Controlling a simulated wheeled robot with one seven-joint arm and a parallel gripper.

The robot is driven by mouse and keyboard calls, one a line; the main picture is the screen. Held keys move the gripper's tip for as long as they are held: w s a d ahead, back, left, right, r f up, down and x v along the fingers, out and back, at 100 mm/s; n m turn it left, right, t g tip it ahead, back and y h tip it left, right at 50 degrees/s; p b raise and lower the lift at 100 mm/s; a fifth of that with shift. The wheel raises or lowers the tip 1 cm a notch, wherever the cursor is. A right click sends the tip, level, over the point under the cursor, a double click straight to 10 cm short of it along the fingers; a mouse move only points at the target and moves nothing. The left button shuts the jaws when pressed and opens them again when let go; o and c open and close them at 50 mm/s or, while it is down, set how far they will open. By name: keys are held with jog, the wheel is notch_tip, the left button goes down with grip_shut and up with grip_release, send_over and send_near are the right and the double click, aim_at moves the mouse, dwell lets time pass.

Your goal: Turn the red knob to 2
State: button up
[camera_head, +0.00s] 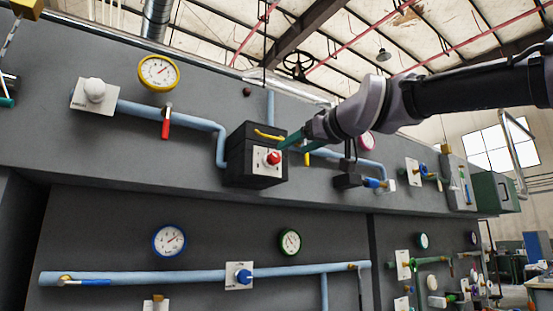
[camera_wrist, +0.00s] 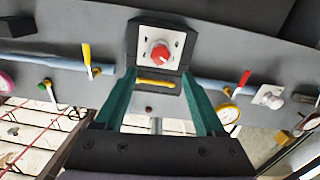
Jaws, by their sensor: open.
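The red knob (camera_head: 273,158) sits on a white plate on the front of a black box (camera_head: 238,158) in the head view. In the wrist view the red knob (camera_wrist: 160,54) is centred near the top, with small marks around it that are too small to read. My gripper (camera_head: 290,140) is at the right side of the box in the head view, close to the knob. The fingertips lie just below the knob in that picture, and contact cannot be told.
A yellow handle (camera_head: 268,135) is on the box above the knob. Blue pipes (camera_head: 185,119) run along the wall on both sides. A red lever (camera_head: 166,124) and a yellow-rimmed gauge (camera_head: 158,72) are to the left. A blue knob (camera_head: 243,276) is on the lower pipe.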

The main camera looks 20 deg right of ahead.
aim_at(277, 158)
jog(key=x, duration=0.9)
jog(key=shift+w+a+f, duration=0.1)
jog(key=shift+w, duration=0.25)
grip_shut()
